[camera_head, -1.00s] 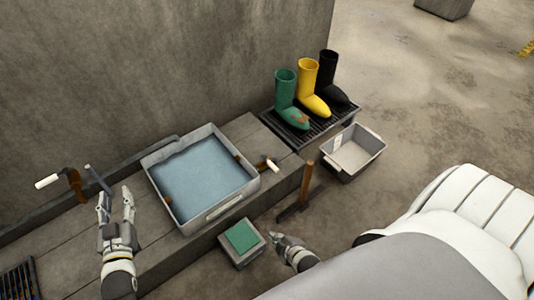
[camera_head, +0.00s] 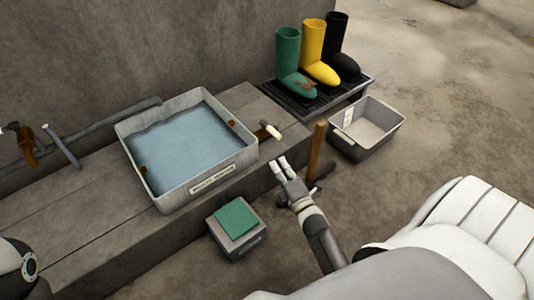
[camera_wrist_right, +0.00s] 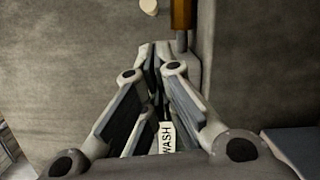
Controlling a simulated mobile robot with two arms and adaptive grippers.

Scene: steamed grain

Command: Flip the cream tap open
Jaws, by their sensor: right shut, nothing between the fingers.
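The tap with the cream handle (camera_head: 272,131) sticks out at the right side of the grey basin (camera_head: 188,203). Its handle slants down to the right. My right gripper (camera_head: 280,164) is shut and empty, just below the cream handle and apart from it. In the right wrist view its fingers (camera_wrist_right: 155,58) come together, and a small cream piece (camera_wrist_right: 148,6) shows at the top edge; I cannot tell surely that it is the handle. Another brown fitting (camera_head: 26,147) stands at the far left, partly cut off. My left gripper is out of view.
A wooden-handled tool (camera_head: 317,148) stands close to the right of my right gripper. A grey box with a green top (camera_head: 237,220) stands below the basin. A grey tub (camera_head: 390,140) and a rack (camera_head: 370,82) with green, yellow and black boots are at right.

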